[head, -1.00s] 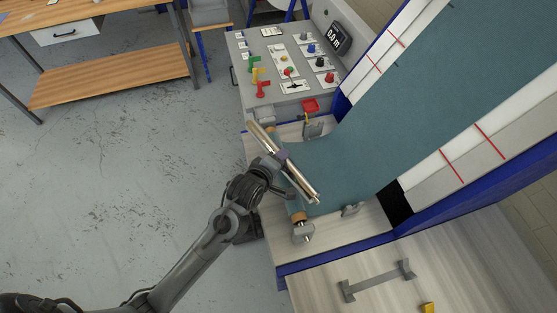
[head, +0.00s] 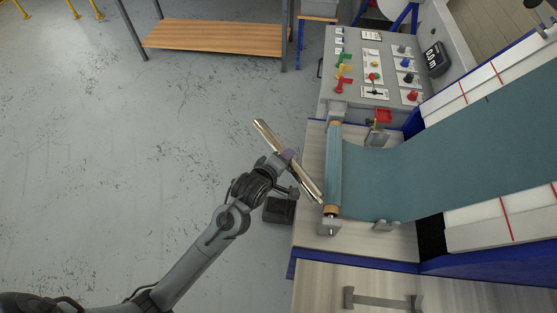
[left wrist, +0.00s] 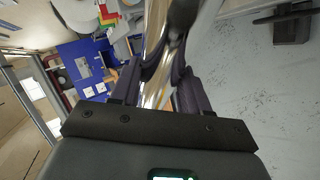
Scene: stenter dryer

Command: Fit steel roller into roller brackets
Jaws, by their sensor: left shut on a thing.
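The shiny steel roller (head: 268,133) is in my left gripper (head: 284,161), held at a slant left of the cloth-wound roll. In the head view its lower end reaches close to that roll; I cannot tell whether they touch. In the left wrist view the roller (left wrist: 158,62) runs between the two dark fingers (left wrist: 160,92), which are closed on it. Two grey brackets, which look like the roller brackets, stand on the machine: a far one (head: 376,138) and a near one (head: 386,225), at either side of the teal cloth. No roller shows in them. My right gripper is out of view.
The cloth-wound roll (head: 334,165) lies in end mounts at the machine's left edge, and teal cloth (head: 430,160) runs from it to the right. A control panel (head: 375,75) stands behind. A grey two-post stand (head: 380,302) is on the front table. Floor (head: 140,170) at left is clear.

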